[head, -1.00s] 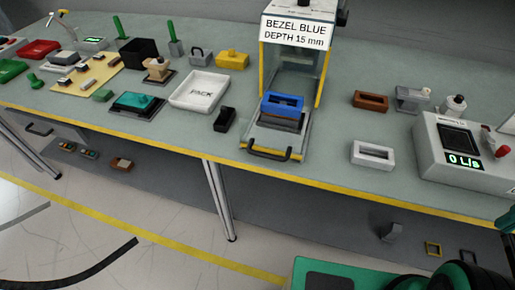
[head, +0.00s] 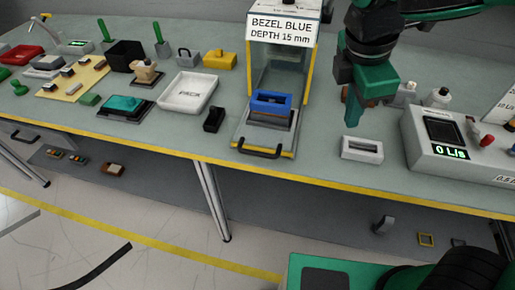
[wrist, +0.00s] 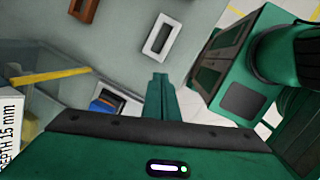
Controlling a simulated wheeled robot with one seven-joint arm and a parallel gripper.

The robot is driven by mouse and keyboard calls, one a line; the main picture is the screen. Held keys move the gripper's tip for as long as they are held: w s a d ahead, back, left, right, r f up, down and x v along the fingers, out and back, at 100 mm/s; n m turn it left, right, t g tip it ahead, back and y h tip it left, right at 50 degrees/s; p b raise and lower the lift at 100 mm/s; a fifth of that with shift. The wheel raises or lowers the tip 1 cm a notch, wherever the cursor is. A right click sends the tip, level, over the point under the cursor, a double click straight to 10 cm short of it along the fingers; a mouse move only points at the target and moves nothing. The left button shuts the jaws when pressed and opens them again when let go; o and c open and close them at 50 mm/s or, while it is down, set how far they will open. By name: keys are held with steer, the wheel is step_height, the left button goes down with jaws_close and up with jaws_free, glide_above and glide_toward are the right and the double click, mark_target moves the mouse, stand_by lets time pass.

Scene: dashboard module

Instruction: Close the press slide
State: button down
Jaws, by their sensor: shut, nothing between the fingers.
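The press (head: 278,62) stands at the back edge of the bench with yellow-edged clear sides and a sign reading "BEZEL BLUE DEPTH 15 mm". Its slide (head: 243,141) sticks out toward the bench's front edge, with a black bar handle (head: 260,152) at the front. A blue bezel (head: 271,104) sits on the dark block on the slide; blue also shows in the wrist view (wrist: 104,106). My gripper (head: 351,121) is shut and empty, pointing down above the bench, right of the press and apart from the slide. Its closed fingers also show in the wrist view (wrist: 158,82).
A white frame (head: 361,149) lies on the bench just below my gripper. A brown frame (wrist: 84,9) lies farther back. A grey meter box (head: 450,147) stands to the right. A white PACK tray (head: 187,93) and a small black holder (head: 214,119) stand left of the slide.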

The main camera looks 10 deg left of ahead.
mark_target(246, 152)
steer(key=s+a+r+n+t+y, duration=0.1)
steer(key=s+a+n, duration=0.6)
steer(key=a, duration=0.3)
steer(key=s+a+r+n+y, duration=0.1)
steer(key=s+a+n, duration=0.55)
steer(key=a, duration=0.45)
steer(key=shift+n, duration=0.35)
steer(key=shift+w+d+f, duration=0.15)
steer(key=shift+w+f, duration=1.05)
steer(key=shift+f, duration=0.5)
steer(key=shift+w+d+f, duration=0.15)
steer(key=shift+w+f, duration=1)
steer(key=shift+f, duration=0.6)
steer(key=shift+w+d+f, duration=0.15)
steer(key=shift+w+f, duration=1.05)
steer(key=shift+f, duration=0.5)
steer(key=shift+w, duration=0.1)
